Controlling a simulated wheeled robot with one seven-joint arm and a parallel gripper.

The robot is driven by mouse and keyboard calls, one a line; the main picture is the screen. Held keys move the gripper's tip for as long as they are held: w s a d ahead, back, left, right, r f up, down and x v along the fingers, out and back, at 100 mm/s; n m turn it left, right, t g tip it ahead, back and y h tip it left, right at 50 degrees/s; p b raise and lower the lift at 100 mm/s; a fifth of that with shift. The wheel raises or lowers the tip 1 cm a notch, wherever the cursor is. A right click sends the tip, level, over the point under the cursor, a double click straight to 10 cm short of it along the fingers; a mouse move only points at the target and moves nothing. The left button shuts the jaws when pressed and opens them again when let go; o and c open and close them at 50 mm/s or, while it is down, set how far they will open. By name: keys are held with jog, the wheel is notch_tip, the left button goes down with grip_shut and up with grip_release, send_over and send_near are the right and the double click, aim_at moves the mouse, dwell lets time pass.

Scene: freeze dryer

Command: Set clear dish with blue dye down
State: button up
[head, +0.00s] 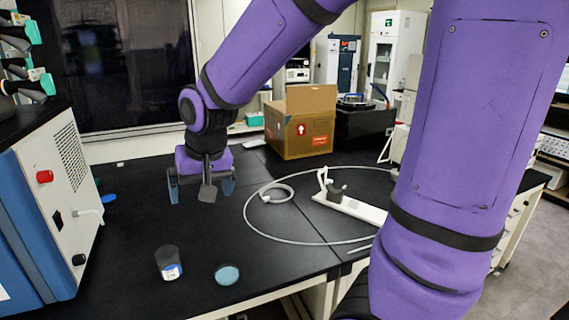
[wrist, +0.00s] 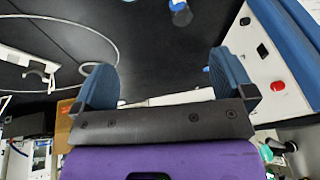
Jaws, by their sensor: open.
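The clear dish with blue dye (head: 227,274) rests flat on the black bench top near its front edge, just right of a dark jar. My gripper (head: 201,190) is open and empty above the bench, farther back than the dish and apart from it. Its two blue fingers also show wide apart in the wrist view (wrist: 166,75), with nothing between them. The dish cannot be made out clearly in the wrist view.
The dark jar with a white and blue label (head: 170,262) stands left of the dish. The freeze dryer (head: 55,200) is at the left. A looped tube (head: 247,218) and white stand (head: 350,205) lie right. A cardboard box (head: 300,125) is behind.

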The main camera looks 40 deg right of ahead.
jog(key=s+d+r+n, duration=0.1)
jog(key=s+d+r, duration=0.2)
jog(key=s, duration=0.5)
jog(key=s+d+r+n+t, duration=0.1)
jog(key=s+d+r, duration=0.2)
jog(key=s+r, duration=0.3)
jog(key=s, duration=0.3)
jog(key=shift+s+d+n+t+h, duration=0.15)
jog(key=shift+s+n+t+h, duration=0.15)
jog(key=shift+n, duration=0.1)
jog(key=shift+r, duration=0.1)
